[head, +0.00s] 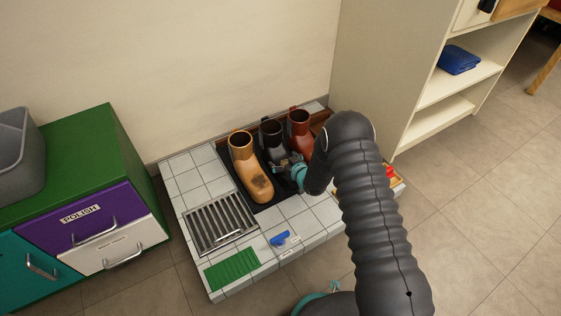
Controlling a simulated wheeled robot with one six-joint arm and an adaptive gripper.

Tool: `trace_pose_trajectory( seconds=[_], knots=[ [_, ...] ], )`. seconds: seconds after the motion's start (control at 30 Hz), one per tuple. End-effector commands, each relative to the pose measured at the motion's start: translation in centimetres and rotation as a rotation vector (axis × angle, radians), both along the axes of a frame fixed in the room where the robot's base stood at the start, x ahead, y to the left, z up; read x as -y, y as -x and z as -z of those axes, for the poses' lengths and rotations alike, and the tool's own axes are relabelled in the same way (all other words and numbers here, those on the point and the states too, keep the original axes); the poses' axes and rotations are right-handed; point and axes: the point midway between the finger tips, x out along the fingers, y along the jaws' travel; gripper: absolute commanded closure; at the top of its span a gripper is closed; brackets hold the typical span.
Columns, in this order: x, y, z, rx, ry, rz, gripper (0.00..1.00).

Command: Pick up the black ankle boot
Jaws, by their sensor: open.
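The black ankle boot (271,132) stands upright in the middle of a row of three boots on a dark mat (228,158). I cannot tell whether the fingers touch the boot.
The tiled platform (186,181) holds a metal grate (220,221), a green mat (232,268) and a blue brush-like item (280,238). A purple drawer (85,222) marked POLISH is at left. A cream shelf unit (385,60) stands close on the right. A wall is behind the boots.

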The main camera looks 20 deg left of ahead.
Motion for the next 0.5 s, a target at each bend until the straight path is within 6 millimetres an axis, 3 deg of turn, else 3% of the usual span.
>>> trace_pose_trajectory(
  seconds=[0.13,0.4,0.5],
  knots=[
    [0.01,0.01,-0.03,0.0,0.0,0.0,0.03],
    [0.02,0.02,-0.04,0.001,-0.001,0.0,0.7],
    [-0.03,-0.06,-0.2,0.003,-0.002,0.0,0.74]
  ],
)
